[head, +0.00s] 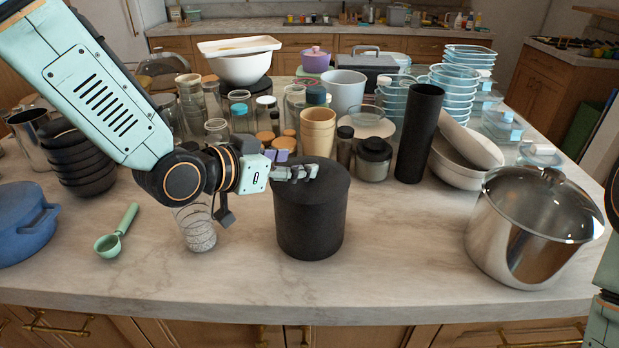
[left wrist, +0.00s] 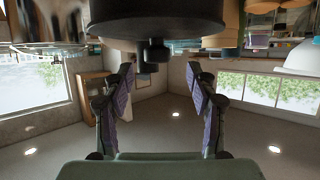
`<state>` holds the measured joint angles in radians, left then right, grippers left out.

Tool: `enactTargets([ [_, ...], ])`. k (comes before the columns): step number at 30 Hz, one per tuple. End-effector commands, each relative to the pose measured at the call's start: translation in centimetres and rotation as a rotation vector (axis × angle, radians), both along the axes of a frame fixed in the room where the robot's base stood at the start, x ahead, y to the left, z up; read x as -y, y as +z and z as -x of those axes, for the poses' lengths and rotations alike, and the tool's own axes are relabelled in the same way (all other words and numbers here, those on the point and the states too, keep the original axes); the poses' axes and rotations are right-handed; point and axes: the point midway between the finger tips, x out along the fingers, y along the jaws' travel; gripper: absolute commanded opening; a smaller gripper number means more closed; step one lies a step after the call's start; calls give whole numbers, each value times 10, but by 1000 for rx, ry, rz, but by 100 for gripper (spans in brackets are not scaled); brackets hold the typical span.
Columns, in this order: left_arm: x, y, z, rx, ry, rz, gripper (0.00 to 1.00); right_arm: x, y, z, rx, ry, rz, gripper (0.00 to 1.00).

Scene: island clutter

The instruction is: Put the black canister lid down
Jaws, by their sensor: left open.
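The black canister (head: 310,230) stands upright on the marble counter in the middle of the head view. Its black lid (head: 330,183) sits on top of it. My left gripper (head: 312,171) is just above the lid, reaching in from the left, open and empty. In the left wrist view, which looks upside down, the lid (left wrist: 150,12) fills the top and its small knob (left wrist: 155,51) points down. The open fingers of the left gripper (left wrist: 160,82) stand on either side, apart from the knob. My right gripper is out of view.
A steel pot with a glass lid (head: 530,230) stands to the right. A clear ribbed glass (head: 196,228) and a green scoop (head: 117,232) are to the left. Jars and a tall black cylinder (head: 418,132) crowd behind. The counter between canister and pot is clear.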

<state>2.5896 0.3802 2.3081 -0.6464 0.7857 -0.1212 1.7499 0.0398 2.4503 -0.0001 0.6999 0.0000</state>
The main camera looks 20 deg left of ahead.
Motion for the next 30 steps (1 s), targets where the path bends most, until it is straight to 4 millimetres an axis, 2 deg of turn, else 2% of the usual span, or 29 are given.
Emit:
enactTargets([
  [5,4,-6,-7,-1,-1,-3,57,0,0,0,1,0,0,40],
  [15,21,-24,-39,1,1,-4,57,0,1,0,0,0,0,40],
  [25,23,-25,-43,2,3,1,57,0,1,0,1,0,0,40],
  [30,23,-25,-43,2,3,1,44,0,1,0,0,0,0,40],
])
